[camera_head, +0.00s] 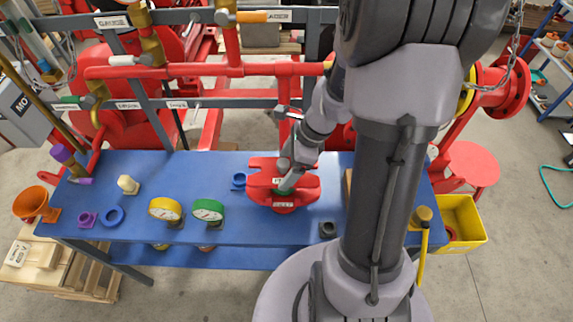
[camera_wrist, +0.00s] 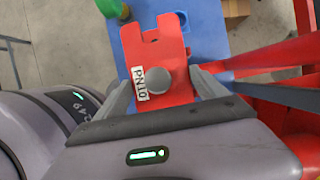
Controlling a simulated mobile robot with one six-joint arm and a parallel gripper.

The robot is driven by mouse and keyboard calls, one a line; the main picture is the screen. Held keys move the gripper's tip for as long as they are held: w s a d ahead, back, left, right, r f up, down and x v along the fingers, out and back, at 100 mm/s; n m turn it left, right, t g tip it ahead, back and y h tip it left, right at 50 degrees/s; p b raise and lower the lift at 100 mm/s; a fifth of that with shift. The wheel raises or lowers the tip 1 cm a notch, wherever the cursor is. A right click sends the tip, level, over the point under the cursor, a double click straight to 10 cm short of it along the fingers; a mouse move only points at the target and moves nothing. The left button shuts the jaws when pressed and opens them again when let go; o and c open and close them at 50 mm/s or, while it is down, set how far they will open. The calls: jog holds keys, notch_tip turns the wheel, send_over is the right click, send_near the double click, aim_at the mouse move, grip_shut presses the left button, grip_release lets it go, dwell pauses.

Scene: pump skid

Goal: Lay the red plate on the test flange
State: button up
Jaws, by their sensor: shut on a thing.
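The red plate (camera_wrist: 158,48) is flat and notched at its far edge, with a white PN10 label and a grey round knob on top. In the head view my gripper (camera_head: 288,180) points down over red labelled shapes (camera_head: 264,186) on the blue bench. I cannot tell there where the plate ends and any flange below begins, or whether they touch. The test flange is not clearly distinguishable.
A yellow bin (camera_head: 465,222) stands at right. Bare bench shows left of the red shapes.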

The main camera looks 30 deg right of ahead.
jog(key=shift+f+b, duration=2)
jog(key=shift+f, duration=0.2)
dwell(0.5)
jog(key=o, duration=2)
jog(key=p+v, duration=0.7)
jog(key=v, duration=1.1)
jog(key=s+a+n+t+b, duration=0.1)
jog(key=s+a+n+b, duration=0.2)
jog(key=a+n+b, duration=0.3)
jog(key=s+a+n+t+h+b, duration=0.1)
jog(key=s+a+n+b, duration=0.3)
jog(key=a+n, duration=1)
jog(key=shift+a+f+t+h+b, duration=0.2)
jog(key=shift+a+t+h+b, duration=0.15)
jog(key=shift+t+b, duration=0.45)
